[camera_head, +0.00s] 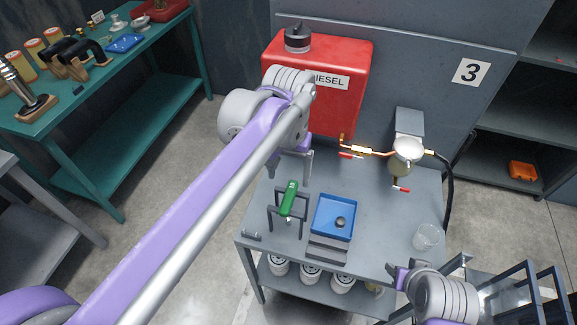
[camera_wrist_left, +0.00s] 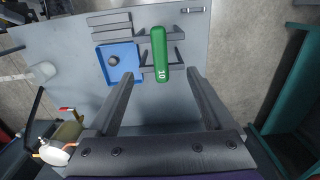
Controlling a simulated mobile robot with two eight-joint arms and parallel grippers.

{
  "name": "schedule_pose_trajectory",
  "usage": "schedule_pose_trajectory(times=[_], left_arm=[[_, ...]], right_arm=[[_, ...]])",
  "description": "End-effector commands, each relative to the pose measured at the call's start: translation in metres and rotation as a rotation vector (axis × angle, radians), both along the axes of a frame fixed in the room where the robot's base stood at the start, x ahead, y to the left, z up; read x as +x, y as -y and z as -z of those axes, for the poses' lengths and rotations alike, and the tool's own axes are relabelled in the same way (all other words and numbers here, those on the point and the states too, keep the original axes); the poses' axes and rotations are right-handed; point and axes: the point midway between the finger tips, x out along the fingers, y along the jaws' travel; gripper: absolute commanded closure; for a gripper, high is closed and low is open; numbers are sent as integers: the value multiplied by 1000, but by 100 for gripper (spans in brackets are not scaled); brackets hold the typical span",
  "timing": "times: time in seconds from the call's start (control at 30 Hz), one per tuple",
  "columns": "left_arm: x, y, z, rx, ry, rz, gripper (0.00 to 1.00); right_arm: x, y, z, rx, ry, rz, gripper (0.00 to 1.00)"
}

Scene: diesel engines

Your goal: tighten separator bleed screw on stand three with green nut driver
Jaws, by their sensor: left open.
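My left gripper (camera_head: 290,168) is open and empty, just behind the driver. In the left wrist view the handle lies beyond and between the two open fingers, not gripped. The separator (camera_head: 408,150), with a white top and a bowl below, is mounted on the panel by the number 3 sign (camera_head: 471,72). Its bleed screw is too small to make out. My right gripper (camera_head: 402,277) is by the stand's right front edge; its jaw opening is unclear.
A blue tray (camera_head: 323,228) with a small dark round part sits right of the driver. A clear beaker (camera_head: 426,236) stands near the right edge. A red diesel tank (camera_head: 345,105), a copper line and red-handled valves are behind. A teal bench (camera_head: 140,92) stands far left.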

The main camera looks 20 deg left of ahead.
Motion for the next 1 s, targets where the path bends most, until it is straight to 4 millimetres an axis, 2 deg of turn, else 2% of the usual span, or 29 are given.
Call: schedule_pose_trajectory(times=[0.1,0.7,1.0], left_arm=[[-1,0,16,0,-3,0,15],[-1,0,75,0,-2,0,15],[0,0,88,0,0,0,15]], right_arm=[[-6,0,12,0,-12,0,50],[-24,0,55,0,-45,0,50],[-26,0,64,0,-50,0,50]])
